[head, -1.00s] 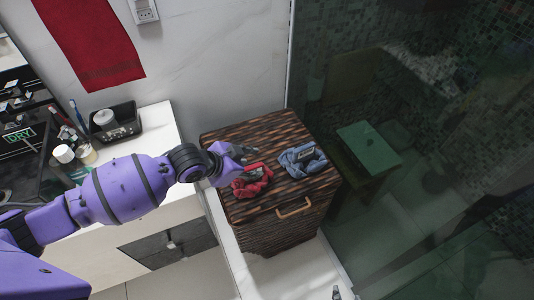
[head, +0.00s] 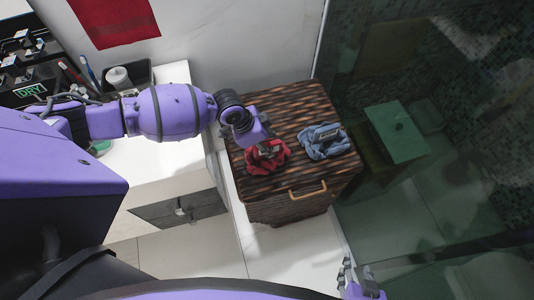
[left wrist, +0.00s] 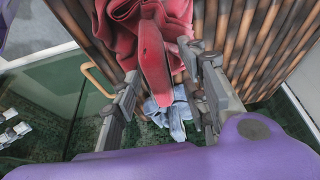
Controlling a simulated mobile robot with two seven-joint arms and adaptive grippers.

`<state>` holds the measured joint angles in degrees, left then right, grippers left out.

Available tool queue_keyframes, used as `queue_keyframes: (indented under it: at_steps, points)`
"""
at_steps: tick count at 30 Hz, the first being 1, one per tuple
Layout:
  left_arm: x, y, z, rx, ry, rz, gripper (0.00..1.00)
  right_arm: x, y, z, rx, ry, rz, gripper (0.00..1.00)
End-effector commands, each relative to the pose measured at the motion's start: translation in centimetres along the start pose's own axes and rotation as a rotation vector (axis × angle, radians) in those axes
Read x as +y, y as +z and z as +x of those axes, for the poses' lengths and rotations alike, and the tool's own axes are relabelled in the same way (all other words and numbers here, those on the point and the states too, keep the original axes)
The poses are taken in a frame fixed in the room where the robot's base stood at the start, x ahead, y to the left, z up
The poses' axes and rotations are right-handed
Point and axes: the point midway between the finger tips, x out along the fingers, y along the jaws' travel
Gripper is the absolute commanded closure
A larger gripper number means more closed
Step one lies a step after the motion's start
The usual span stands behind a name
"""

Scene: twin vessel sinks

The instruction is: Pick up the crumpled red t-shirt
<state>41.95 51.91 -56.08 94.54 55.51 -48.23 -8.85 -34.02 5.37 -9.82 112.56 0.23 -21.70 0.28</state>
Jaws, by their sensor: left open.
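The crumpled red t-shirt (head: 262,162) lies on the dark striped wooden hamper (head: 305,100), near its left side. My left gripper (head: 268,146) is over the t-shirt in the head view and partly covers it. In the left wrist view the jaws (left wrist: 160,72) are apart, and a red fold (left wrist: 153,55) of the t-shirt (left wrist: 125,15) shows between the fingertips. I cannot tell whether they touch it. My right gripper (head: 357,276) is at the lower right of the head view, away from the hamper, its fingers apart and empty.
A crumpled blue cloth (head: 322,141) lies on the hamper right of the t-shirt. The hamper has a tan front handle (head: 307,192). A white cabinet (head: 165,160) stands to the left. A glass panel (head: 400,190) is on the right. A red towel (head: 115,20) hangs behind.

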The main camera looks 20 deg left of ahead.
Motion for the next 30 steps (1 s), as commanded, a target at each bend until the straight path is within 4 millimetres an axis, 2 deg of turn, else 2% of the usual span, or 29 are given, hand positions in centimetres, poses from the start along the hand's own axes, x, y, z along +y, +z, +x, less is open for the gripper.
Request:
queue_keyframes:
  at_steps: [3,10,19,30]
  points:
    - [0.13,0.08,1.05,-0.001,0.002,0.0,0.59,-0.25,-0.32,0.21,0.006,-0.003,0.003,0.6]
    - [0.07,0.07,1.09,-0.001,0.001,0.001,0.59,-0.59,-0.64,0.27,0.011,-0.003,0.015,0.6]
    - [0.07,0.07,1.08,0.0,0.001,0.0,0.99,-0.62,-0.65,0.27,0.012,-0.003,0.016,0.6]
    - [0.04,0.02,1.04,0.001,0.0,0.0,1.0,-0.2,-0.42,0.16,0.008,-0.002,0.004,0.6]
